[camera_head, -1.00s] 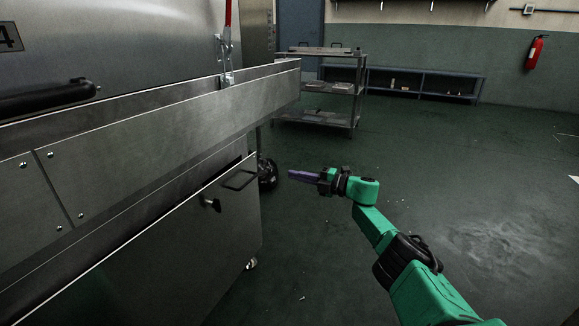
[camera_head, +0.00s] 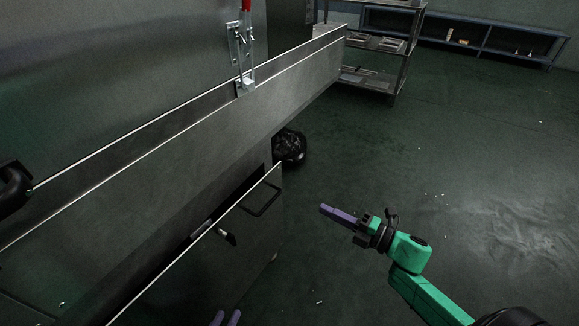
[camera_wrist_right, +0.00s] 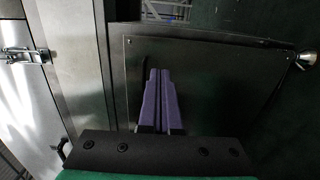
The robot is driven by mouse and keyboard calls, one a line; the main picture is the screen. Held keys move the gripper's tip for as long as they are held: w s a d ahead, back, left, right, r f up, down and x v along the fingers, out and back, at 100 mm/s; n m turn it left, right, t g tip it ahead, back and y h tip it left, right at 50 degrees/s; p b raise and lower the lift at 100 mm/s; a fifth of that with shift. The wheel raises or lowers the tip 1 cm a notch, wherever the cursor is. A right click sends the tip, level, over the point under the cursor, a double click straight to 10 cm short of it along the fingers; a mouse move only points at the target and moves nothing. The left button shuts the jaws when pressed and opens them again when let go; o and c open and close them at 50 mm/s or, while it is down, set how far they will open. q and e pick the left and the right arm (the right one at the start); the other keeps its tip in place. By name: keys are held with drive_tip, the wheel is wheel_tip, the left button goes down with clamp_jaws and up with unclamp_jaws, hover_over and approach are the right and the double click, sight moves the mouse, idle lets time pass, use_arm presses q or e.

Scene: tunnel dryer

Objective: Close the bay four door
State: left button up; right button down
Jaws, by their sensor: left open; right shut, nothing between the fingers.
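A grey metal lower panel (camera_head: 258,240) with a bar handle (camera_head: 262,197) and a small knob (camera_head: 227,237) stands out from the machine, with a dark gap behind its top edge. No bay number is visible on it. My right gripper (camera_head: 338,215) is shut and empty, above the floor to the right of the panel. In the right wrist view its purple fingers (camera_wrist_right: 158,100) lie together in front of a dark screwed panel (camera_wrist_right: 215,75); I cannot tell whether they touch it.
A long metal ledge (camera_head: 285,88) juts along the machine above the panel. A red-handled toggle latch (camera_head: 243,60) stands on it. A black bag-like object (camera_head: 289,146) lies beyond the panel. A shelf cart (camera_head: 398,75) stands behind. The floor on the right is clear.

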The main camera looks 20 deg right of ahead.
use_arm(q)
drive_tip(key=shift+n+t, duration=0.3)
drive_tip(key=shift+t, duration=0.3)
drive_tip(key=f+b, duration=0.4)
drive_tip(key=shift+s+f, duration=0.35)
use_arm(e)
drive_tip(key=x, duration=1.3)
drive_tip(key=shift+a+r, duration=0.2)
drive_tip(key=shift+a, duration=0.2)
